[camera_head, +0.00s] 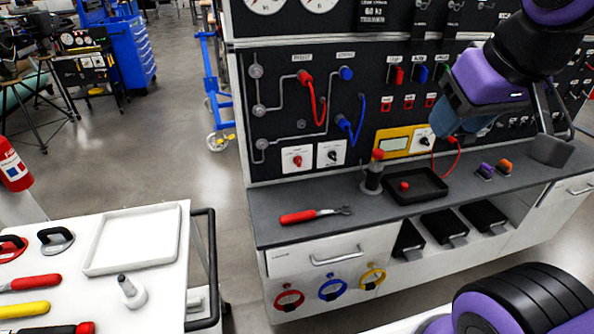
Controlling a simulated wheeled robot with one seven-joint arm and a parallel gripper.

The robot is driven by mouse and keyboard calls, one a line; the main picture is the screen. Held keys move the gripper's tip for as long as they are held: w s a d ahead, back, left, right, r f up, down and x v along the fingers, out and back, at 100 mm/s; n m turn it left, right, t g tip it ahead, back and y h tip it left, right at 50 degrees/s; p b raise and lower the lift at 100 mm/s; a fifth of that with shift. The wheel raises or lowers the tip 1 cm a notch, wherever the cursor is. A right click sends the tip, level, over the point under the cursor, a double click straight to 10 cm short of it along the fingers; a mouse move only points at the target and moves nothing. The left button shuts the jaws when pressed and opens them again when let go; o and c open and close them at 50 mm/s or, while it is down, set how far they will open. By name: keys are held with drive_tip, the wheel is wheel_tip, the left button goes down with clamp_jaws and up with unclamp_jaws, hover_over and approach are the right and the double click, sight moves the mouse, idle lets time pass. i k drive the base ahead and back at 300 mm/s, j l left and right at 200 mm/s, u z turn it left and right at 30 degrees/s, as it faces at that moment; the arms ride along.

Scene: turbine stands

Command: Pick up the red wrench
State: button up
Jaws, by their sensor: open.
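A red-handled wrench (313,215) lies flat on the dark top of the workbench (275,235), near its left front part. Its grey head points right. My gripper (497,138) hangs over the right part of the bench, in front of the panel. It is open, with nothing seen between its fingers, and is well to the right of and above the wrench. Another red-handled tool (30,283) lies on the white cart at the left, cut off by the picture edge.
The white cart (165,290) also holds a white tray (132,238), a yellow-handled tool (24,310) and a grey peg (130,290). A black tray (417,187) and a red-topped post (374,175) stand right of the wrench. The bench around the wrench is clear.

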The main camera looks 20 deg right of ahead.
sight(309, 214)
drive_tip(key=i+l+u, duration=0.2)
drive_tip(key=i+l, duration=0.2)
drive_tip(key=l, duration=0.25)
drive_tip(key=i+l+u, duration=0.1)
drive_tip(key=l, duration=0.25)
drive_tip(key=i+u, duration=0.1)
drive_tip(key=u, duration=1.25)
